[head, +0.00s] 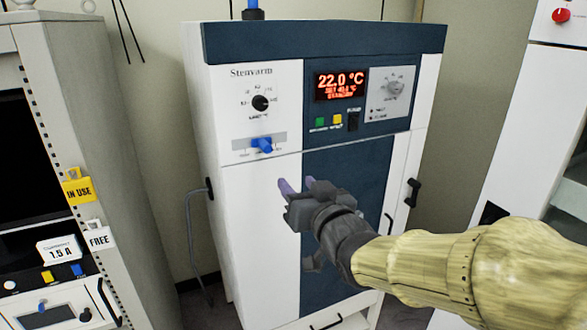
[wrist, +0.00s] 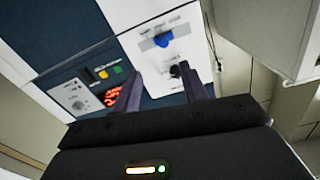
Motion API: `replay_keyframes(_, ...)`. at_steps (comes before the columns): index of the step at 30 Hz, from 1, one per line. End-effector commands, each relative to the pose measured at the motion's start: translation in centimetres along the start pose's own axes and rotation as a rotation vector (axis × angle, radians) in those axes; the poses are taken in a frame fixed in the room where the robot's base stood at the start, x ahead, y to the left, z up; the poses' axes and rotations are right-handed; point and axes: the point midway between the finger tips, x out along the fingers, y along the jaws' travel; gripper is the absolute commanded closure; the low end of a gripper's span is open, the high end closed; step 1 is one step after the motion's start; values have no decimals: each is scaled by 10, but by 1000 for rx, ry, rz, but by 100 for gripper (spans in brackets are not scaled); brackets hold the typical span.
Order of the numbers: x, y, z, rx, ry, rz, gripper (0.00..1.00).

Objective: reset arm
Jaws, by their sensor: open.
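My gripper (head: 297,186) is in front of the white and dark blue freeze dryer cabinet (head: 260,230), below its control panel. Its two purple-grey fingers are apart with nothing between them, and they also show in the wrist view (wrist: 163,92). My arm, in a yellowish sleeve, reaches in from the lower right in the head view. The panel has a red display (head: 340,85) reading 22.0 °C, a black dial (head: 261,103) and a blue lever (head: 262,145). I cannot tell whether the fingers touch the cabinet front.
A left cabinet (head: 130,180) bears a yellow IN USE tag (head: 78,189) and a white FREE tag (head: 99,238). Another white cabinet (head: 520,120) stands at the right. A grey hose (head: 190,235) hangs at the dryer's left side. Black handles (head: 413,192) stick out on its right side.

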Motion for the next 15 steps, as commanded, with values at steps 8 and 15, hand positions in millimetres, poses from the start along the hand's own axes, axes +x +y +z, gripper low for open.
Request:
replay_keyframes(8, -18, 53, 92, -22, -369, 189, 57)
replay_keyframes(15, -83, 93, 192, 17, -842, 347, 57)
